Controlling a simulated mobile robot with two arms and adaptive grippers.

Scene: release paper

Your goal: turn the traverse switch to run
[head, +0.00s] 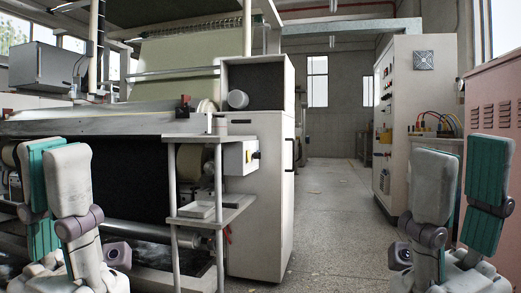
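A small pale control box (241,158) is fixed to the side of the large machine, left of centre. A dark knob (256,155) sticks out of its right side. It may be the traverse switch, but its label and setting are too small to read. My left gripper (57,152) is upright at the lower left, open and empty, well apart from the box. My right gripper (461,160) is upright at the lower right, open and empty, far from the box.
A grey shelf on posts (210,212) stands in front of the machine below the box. A tall white cabinet (283,200) stands just right of it. A control cabinet (402,110) and a pink cabinet (497,90) line the right. The aisle floor (335,215) is clear.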

